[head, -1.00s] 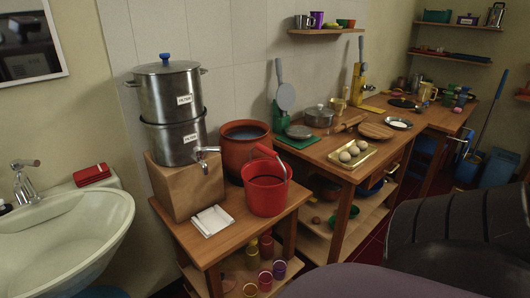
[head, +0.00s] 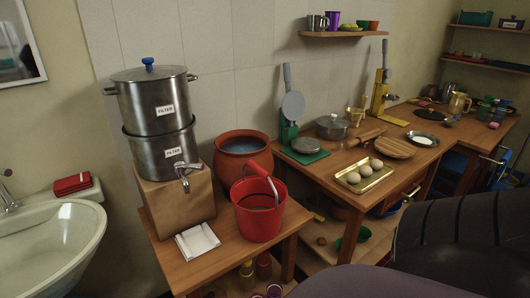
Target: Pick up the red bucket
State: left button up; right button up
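The red bucket (head: 258,212) stands upright on the front right part of a small wooden table (head: 219,247). Its handle is raised and leans to the left, with a red grip near its top. The bucket stands in front of a round terracotta pot (head: 241,150) holding what looks like water. Neither of my grippers shows in the head view. A dark, ribbed part, apparently of my own arm, fills the lower right corner.
A two-tier steel filter (head: 157,124) with a tap stands on a wooden block left of the bucket. White napkins (head: 197,241) lie in front. A counter (head: 323,173) on the right holds a tray of eggs (head: 363,176) and utensils. A sink (head: 48,245) is at left.

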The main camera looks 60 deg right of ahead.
aim_at(258, 201)
jog(key=k+l, duration=0.1)
jog(key=l, duration=0.5)
jog(key=k+l, duration=0.1)
jog(key=l, duration=0.45)
jog(key=k+l, duration=0.1)
jog(key=l, duration=0.5)
jog(key=i+u, duration=0.05)
